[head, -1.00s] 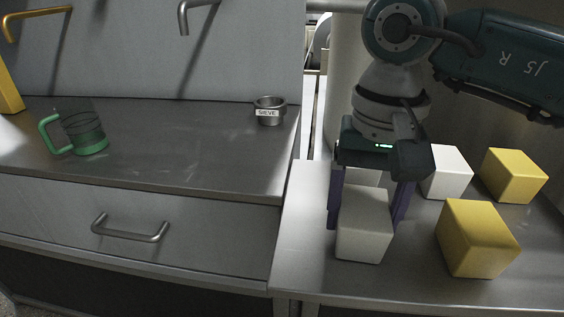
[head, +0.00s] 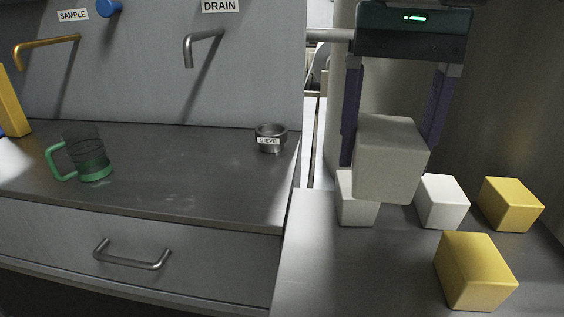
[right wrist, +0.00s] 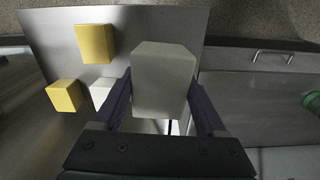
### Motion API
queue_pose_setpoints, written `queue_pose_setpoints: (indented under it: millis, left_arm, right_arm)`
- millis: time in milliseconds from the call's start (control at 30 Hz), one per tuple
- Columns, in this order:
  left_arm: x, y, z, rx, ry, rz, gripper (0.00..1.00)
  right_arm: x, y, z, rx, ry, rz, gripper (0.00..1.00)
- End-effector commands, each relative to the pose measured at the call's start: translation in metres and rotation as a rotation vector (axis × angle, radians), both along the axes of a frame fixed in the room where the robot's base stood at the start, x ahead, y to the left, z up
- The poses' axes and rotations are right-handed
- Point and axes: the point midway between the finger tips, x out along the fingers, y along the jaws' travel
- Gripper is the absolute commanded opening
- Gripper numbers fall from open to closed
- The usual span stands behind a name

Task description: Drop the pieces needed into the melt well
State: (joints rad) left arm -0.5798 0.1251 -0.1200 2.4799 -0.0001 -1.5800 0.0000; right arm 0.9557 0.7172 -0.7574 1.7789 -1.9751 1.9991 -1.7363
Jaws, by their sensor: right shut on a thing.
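My right gripper (head: 397,115) is shut on a pale grey-white block (head: 389,160) and holds it raised above the right-hand bench. The held block also shows between the fingers in the right wrist view (right wrist: 163,80). Behind it on the bench stand a white block (head: 354,208), partly hidden by the held one, and another white block (head: 443,201). Two yellow blocks stand on the right, one at the back (head: 511,203) and one nearer the front (head: 475,271). My left gripper is in neither view. I cannot make out a melt well.
A metal cup labelled SIEVE (head: 270,138) stands at the left counter's right edge. A green-handled clear jug (head: 86,158) stands further left. DRAIN (head: 202,46) and SAMPLE (head: 46,42) spouts project from the back panel. A gap separates the counters. The right bench's front left (head: 340,275) is clear.

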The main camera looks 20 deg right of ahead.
Motion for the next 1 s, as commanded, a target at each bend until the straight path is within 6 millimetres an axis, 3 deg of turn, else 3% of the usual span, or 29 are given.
queue_pose_setpoints:
  millis: [33, 100, 267, 867, 1000]
  left_arm:
    - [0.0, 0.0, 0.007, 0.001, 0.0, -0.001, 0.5]
    - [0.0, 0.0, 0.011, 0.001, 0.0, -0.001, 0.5]
    - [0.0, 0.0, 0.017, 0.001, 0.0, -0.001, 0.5]
    - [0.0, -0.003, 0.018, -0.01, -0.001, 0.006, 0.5]
    - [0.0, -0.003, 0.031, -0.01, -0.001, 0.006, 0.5]
  right_arm:
    - [0.002, -0.001, 0.018, -0.002, -0.007, -0.001, 0.0]
    - [0.001, -0.001, 0.032, -0.002, -0.006, 0.0, 0.0]
    - [0.001, 0.0, 0.051, 0.0, -0.002, -0.001, 0.0]
    - [0.0, 0.0, 0.057, 0.001, 0.0, 0.0, 0.0]
    - [0.0, 0.003, 0.072, 0.002, -0.003, 0.028, 0.0]
